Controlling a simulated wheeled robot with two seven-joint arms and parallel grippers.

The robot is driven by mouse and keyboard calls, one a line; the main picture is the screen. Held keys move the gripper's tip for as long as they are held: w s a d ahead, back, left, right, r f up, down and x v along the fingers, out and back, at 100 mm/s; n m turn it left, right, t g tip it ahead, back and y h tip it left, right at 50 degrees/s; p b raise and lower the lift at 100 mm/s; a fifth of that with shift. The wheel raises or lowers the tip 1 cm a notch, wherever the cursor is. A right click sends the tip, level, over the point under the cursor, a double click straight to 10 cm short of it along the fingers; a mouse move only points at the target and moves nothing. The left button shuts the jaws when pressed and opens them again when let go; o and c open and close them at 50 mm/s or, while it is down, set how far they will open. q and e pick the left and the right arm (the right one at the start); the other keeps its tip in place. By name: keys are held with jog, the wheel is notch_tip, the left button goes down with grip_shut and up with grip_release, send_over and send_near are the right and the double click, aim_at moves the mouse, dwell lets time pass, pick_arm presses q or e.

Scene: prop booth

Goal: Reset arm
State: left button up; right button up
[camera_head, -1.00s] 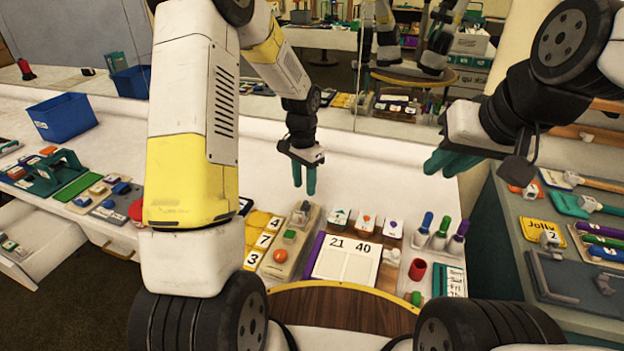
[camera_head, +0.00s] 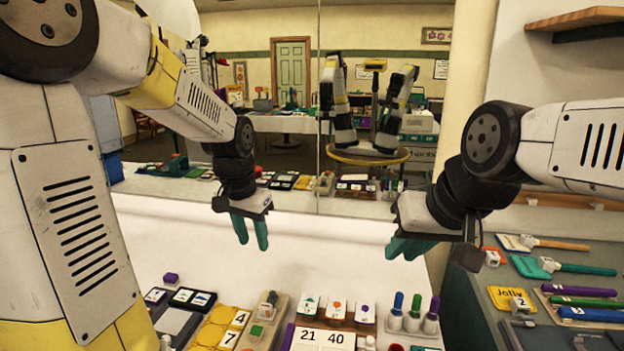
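My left gripper (camera_head: 252,240) hangs above the white table in the head view, with its teal fingers pointing down. A gap shows between the fingers, so it is open, and nothing is held. My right gripper (camera_head: 402,252) is above the table's right side, with its teal fingers pointing down and left. Its fingertips show apart and nothing is between them. Neither gripper touches anything. My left arm's large links cover the left part of the view.
Along the table's (camera_head: 190,232) near side are number cards (camera_head: 229,337), a white board (camera_head: 323,338) reading 21 and 40, stamps (camera_head: 365,313) and several markers (camera_head: 397,303). A grey bench (camera_head: 480,300) with tools is at right. A mirror (camera_head: 290,60) stands behind the table.

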pick_arm(q)
jog(key=s+r+n+t+h, duration=0.1)
jog(key=s+r+n+t, duration=0.3)
jog(key=s, duration=1.2)
notch_tip(320, 180, up, 4)
jog(key=shift+a+r, duration=0.2)
dwell(1.0)
